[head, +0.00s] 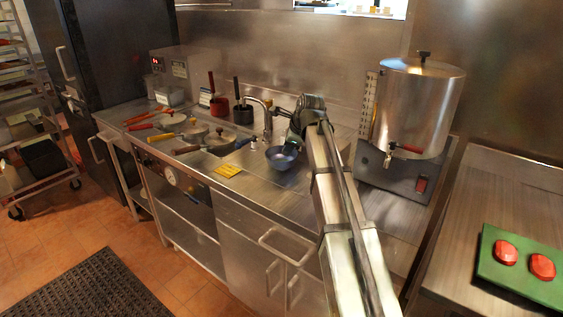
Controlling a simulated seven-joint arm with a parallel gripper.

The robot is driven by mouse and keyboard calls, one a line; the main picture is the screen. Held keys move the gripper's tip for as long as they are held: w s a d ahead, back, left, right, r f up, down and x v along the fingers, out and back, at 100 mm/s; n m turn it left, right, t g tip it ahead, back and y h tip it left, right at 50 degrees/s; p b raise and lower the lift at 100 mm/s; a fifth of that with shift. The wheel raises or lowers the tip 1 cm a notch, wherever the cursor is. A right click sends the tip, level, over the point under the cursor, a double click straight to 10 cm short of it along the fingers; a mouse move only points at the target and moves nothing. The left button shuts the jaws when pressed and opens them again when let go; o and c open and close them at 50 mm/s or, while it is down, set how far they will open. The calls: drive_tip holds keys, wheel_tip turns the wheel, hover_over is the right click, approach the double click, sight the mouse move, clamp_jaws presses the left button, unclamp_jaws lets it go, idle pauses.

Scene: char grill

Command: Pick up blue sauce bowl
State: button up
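The blue bowl (281,160) is on or just above the steel counter, right of the pans and near the counter's middle. It looks upright, with a paler inside. My arm reaches in from the lower right, and my gripper (289,145) points down at the bowl's far right rim. The fingertips are small and dark here. I cannot tell whether they touch the rim or how far apart they are.
Several pans with coloured handles (222,137) lie left of the bowl, with a yellow card (229,170) in front. A faucet (266,115) rises behind it. A large steel urn (418,105) stands right. A green board (520,268) holds red patties. The front counter strip is clear.

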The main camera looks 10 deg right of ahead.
sight(279, 163)
drive_tip(key=x, duration=0.6)
drive_tip(key=shift+w+a+f, duration=0.1)
drive_tip(key=shift+w+f, duration=0.05)
drive_tip(key=shift+f, duration=0.15)
drive_tip(key=shift+x, duration=3.15)
drive_tip(key=shift+f, duration=0.1)
drive_tip(key=shift+s, duration=0.25)
clamp_jaws()
